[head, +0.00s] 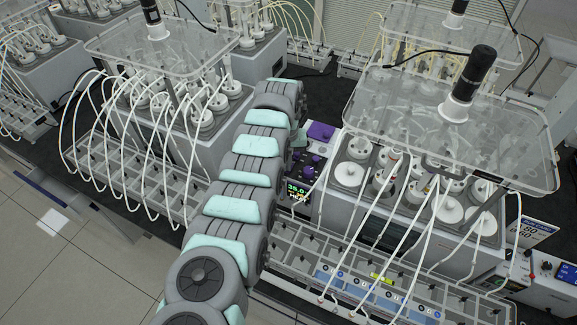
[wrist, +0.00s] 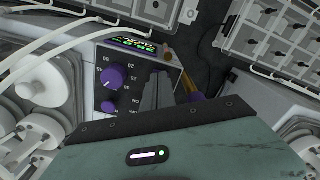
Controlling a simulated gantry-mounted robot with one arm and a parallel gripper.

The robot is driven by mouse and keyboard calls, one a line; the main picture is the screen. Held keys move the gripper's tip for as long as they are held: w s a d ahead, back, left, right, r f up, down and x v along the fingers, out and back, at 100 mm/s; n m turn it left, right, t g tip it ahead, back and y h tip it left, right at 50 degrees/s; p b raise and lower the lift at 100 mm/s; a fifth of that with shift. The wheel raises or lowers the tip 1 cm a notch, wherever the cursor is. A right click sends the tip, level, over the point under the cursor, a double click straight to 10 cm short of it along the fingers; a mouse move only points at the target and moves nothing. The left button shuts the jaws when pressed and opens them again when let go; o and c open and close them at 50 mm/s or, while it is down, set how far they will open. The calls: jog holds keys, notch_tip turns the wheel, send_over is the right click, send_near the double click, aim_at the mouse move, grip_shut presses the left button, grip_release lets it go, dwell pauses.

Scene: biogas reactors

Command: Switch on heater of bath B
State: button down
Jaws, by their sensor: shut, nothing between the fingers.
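A dark control panel (head: 297,190) stands at the left end of the right-hand bath (head: 350,205). Its lit display reads about 35.0 above a line like HEAT. In the wrist view the panel appears upside down, with a large purple knob (wrist: 113,76), a smaller purple knob (wrist: 109,106) and a lit display (wrist: 133,43). ON/OFF lettering is beside my gripper (wrist: 158,76). My gripper is shut and empty, its grey fingers over the panel's switch area. The switch itself is hidden behind them.
A brass-and-purple fitting (wrist: 188,78) is close beside the fingers. White tubes (wrist: 55,48) run near the panel. Lidded bottles (head: 350,173) fill the bath under a clear cover with a black motor (head: 474,72). Another bath (head: 165,120) stands left of my arm. A compartmented tray (head: 300,245) lies in front.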

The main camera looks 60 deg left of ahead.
jog(key=shift+r, duration=0.1)
notch_tip(320, 180, up, 3)
jog(key=shift+f+p, duration=0.2)
jog(key=shift+p, duration=1.05)
notch_tip(320, 180, up, 4)
jog(key=shift+r+p, duration=0.1)
jog(key=shift+p, duration=0.65)
